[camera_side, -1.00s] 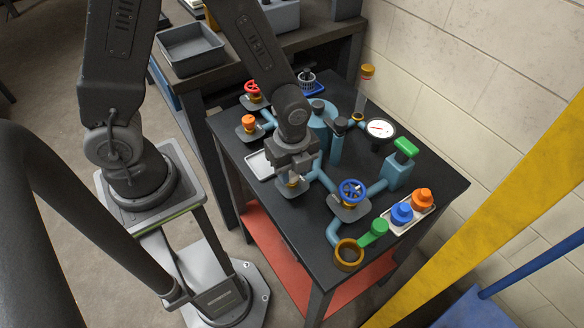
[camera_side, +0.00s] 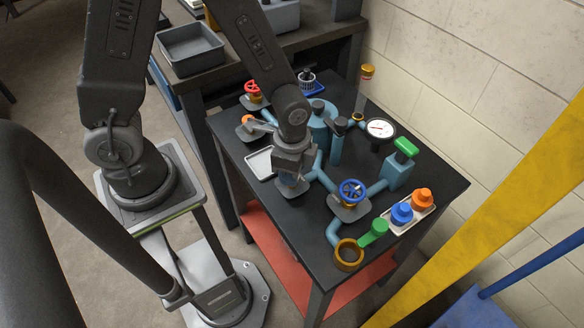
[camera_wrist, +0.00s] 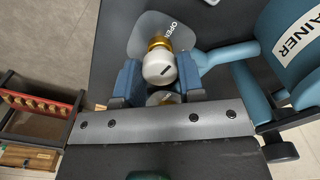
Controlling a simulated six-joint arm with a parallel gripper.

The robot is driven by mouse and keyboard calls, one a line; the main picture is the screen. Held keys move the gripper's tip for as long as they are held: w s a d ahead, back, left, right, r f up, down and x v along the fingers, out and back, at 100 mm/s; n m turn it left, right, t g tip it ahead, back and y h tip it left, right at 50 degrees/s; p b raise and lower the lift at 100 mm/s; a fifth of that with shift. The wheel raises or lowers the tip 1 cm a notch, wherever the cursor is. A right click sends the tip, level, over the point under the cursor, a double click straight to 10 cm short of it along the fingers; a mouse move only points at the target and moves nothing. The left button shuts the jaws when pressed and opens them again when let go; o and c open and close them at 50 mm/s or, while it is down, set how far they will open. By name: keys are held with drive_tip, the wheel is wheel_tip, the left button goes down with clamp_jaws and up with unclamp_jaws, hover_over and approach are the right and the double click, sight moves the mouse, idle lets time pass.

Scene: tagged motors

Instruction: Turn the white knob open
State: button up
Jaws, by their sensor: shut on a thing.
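The white knob (camera_wrist: 159,68) sits on a brass stem above a grey plate (camera_wrist: 143,27) that bears the word OPEN, in the wrist view. In the side view my gripper (camera_side: 292,176) points down over the grey plate near the table's left edge and hides the knob there.
Close around stand a blue-handled valve (camera_side: 351,191), a red-handled valve (camera_side: 253,90), an orange knob (camera_side: 247,119) partly hidden, a dial gauge (camera_side: 380,129) and blue pipes. A pale tray (camera_side: 260,163) lies left of my gripper. The table's front left is bare.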

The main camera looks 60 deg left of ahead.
drive_tip(key=shift+n, duration=0.5)
drive_tip(key=o, duration=0.9)
wheel_tip(320, 180, up, 14)
drive_tip(key=shift+f, duration=0.1)
idle(0.3)
drive_tip(key=s+a+r+n+t, duration=0.2)
drive_tip(key=r+n, duration=0.1)
drive_tip(key=s+a+r+n+t, duration=0.1)
drive_tip(key=s+a+r+n, duration=0.1)
drive_tip(key=r+n, duration=0.1)
drive_tip(key=s+a+r+n+t, duration=0.2)
drive_tip(key=s+r+n, duration=0.1)
drive_tip(key=r, duration=0.1)
drive_tip(key=shift+s+a+r+t, duration=0.1)
drive_tip(key=shift+r+t, duration=0.2)
